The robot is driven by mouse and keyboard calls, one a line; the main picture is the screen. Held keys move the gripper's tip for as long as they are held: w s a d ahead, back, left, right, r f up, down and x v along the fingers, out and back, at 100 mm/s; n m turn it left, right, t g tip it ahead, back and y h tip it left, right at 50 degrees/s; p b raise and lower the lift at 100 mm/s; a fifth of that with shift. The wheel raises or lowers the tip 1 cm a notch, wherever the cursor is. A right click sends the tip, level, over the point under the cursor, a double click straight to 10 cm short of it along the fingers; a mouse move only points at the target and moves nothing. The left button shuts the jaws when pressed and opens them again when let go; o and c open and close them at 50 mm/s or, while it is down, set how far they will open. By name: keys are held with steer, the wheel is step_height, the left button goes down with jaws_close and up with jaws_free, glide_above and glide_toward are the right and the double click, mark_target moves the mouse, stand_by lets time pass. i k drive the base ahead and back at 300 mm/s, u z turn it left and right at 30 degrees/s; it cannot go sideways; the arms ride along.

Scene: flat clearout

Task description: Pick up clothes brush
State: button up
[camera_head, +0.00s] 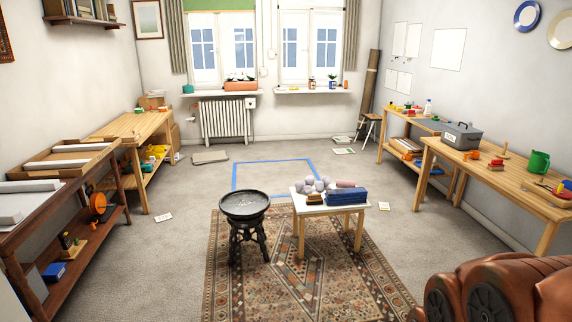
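A small brown block-like thing (315,199) with a darker lower part lies at the front of a low white-topped table (309,210). It may be the clothes brush, but it is too small to be sure. It lies just left of a blue box-like stack (346,196) and in front of a heap of grey-lilac round things (313,184). A pinkish roll (345,183) lies behind the blue stack. My gripper is not in view.
A black round stool (244,206) stands left of the low table, on a patterned rug (304,292). Workbenches line both walls. A large brown rounded form (512,285), unclear to me, fills the bottom right. Bare floor shows behind, inside blue tape (275,161).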

mark_target(316, 198)
steer(key=u, duration=0.25)
steer(key=i, duration=1.7)
steer(key=u, duration=0.15)
steer(key=i, duration=2.7)
steer(key=z, duration=0.1)
